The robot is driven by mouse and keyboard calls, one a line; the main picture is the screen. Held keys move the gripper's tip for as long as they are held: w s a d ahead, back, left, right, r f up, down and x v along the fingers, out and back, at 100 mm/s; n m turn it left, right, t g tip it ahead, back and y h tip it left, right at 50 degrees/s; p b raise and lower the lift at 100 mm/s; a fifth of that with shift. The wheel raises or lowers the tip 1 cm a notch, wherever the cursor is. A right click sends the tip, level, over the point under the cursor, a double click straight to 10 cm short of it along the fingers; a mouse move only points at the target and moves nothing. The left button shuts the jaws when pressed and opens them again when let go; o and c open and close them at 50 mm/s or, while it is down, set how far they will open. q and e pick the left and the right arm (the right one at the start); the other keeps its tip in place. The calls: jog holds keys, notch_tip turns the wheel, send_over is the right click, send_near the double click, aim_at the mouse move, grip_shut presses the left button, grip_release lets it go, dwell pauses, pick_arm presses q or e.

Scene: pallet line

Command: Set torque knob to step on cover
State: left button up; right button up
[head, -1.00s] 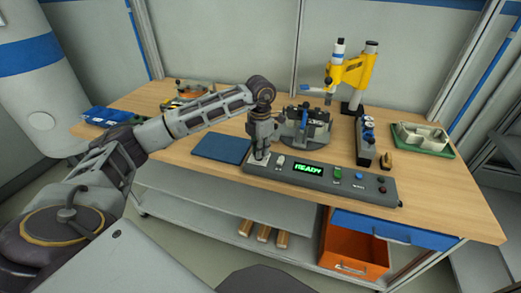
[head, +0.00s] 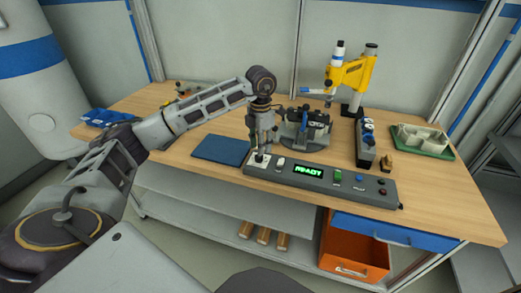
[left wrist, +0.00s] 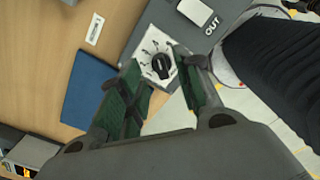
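The torque knob (left wrist: 161,66) is black and sits on a white marked dial plate (left wrist: 152,48) at the left end of the grey console (head: 320,178). The marks are too small to read. My left gripper (head: 261,150) is just above this plate in the head view, pointing down. In the left wrist view the fingers (left wrist: 160,75) are apart, with the knob showing between and beyond their tips; I cannot tell if either touches it. The console display (head: 307,171) reads READY in green. I cannot identify the cover with certainty. My right gripper is not in view.
A blue mat (head: 221,149) lies left of the console. A grey fixture (head: 302,130) stands behind it, with a yellow press (head: 350,75) farther back. A green tray (head: 422,141) is at the right. An orange bin (head: 352,246) sits under the table.

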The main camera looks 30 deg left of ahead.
pick_arm(q)
notch_tip(320, 180, up, 9)
jog(key=shift+f, duration=0.2)
dwell(0.9)
